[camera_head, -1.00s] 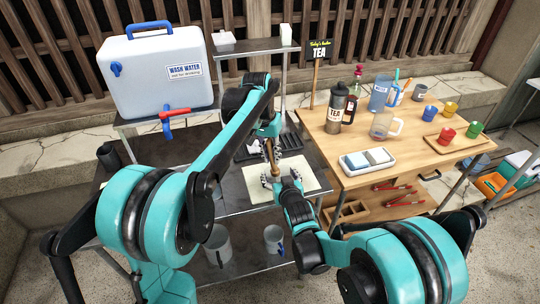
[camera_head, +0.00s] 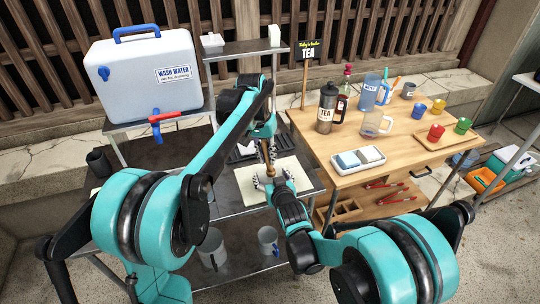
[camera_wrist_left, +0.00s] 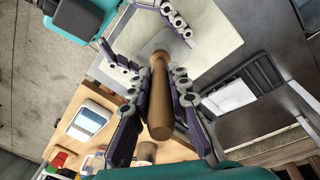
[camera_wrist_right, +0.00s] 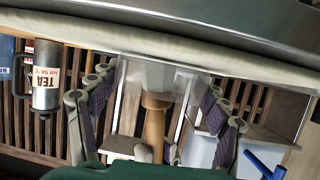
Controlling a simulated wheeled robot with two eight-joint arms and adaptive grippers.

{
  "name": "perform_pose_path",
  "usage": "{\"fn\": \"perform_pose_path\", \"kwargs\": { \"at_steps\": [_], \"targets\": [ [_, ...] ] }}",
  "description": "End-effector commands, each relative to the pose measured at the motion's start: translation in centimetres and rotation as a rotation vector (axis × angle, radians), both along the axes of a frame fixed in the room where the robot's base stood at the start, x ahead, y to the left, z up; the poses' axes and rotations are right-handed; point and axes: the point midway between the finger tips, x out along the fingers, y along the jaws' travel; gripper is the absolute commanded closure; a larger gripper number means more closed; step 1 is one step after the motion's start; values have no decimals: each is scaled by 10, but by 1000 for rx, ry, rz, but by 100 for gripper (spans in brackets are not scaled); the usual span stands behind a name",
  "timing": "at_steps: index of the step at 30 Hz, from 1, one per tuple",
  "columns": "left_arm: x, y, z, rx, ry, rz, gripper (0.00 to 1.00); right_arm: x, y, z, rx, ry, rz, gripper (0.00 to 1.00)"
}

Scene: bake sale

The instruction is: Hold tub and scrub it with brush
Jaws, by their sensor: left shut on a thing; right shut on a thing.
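My left gripper (camera_head: 267,138) is shut on the wooden handle of the brush (camera_wrist_left: 158,100), which stands out between its fingers in the left wrist view. The handle also shows in the right wrist view (camera_wrist_right: 154,130). My right gripper (camera_head: 275,181) is below it, its fingers either side of a clear, see-through tub (camera_wrist_right: 150,78). The handle's far end points at the tub between the right fingers. The brush head is hard to make out, so I cannot tell whether it touches the tub.
A pale mat (camera_head: 243,187) lies on the metal stand under the grippers. A white water container (camera_head: 140,85) with a red-and-blue tap is at left.

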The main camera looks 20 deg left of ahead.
Motion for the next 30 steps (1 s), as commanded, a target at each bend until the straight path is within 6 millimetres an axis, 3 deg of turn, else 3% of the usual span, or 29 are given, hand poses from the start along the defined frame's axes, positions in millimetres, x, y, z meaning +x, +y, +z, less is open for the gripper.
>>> {"fn": "perform_pose_path", "kwargs": {
  "at_steps": [8,30],
  "targets": [
    [-2,4,6,0,0,0,100,0,0,0,0,0,0,53],
    [-2,4,68,0,0,0,100,0,0,0,0,0,0,53]
  ]
}}
